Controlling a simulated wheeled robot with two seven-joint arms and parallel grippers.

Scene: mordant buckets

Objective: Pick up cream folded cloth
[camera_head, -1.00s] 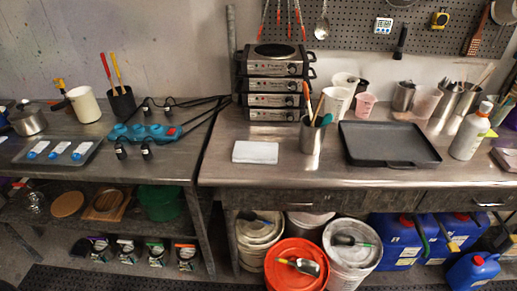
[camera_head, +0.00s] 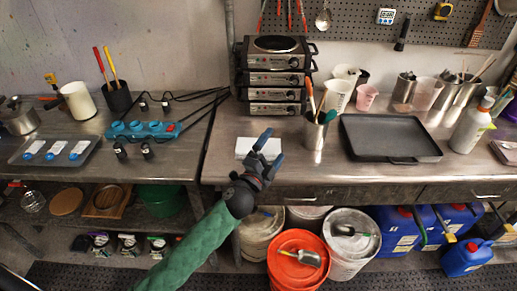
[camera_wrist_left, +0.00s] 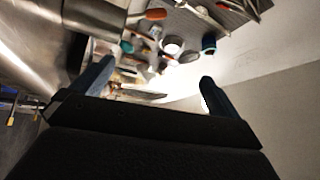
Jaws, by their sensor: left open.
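The cream folded cloth (camera_head: 244,146) lies flat near the front edge of the right-hand metal table, left of the metal cup. My left gripper (camera_head: 271,148) is in front of the cloth's right part in the head view and hides some of it. I cannot tell from this view how high it is above the cloth. In the left wrist view my left gripper (camera_wrist_left: 153,84) is open, its two blue fingers apart with nothing held between them. The cloth is not clearly seen there. My right gripper is not in view.
A metal cup (camera_head: 315,134) with tools stands right of the cloth, beside a dark tray (camera_head: 388,134). Stacked hot plates (camera_head: 275,77) stand behind the cloth. Below the table's front edge are buckets, including an orange one (camera_head: 291,270).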

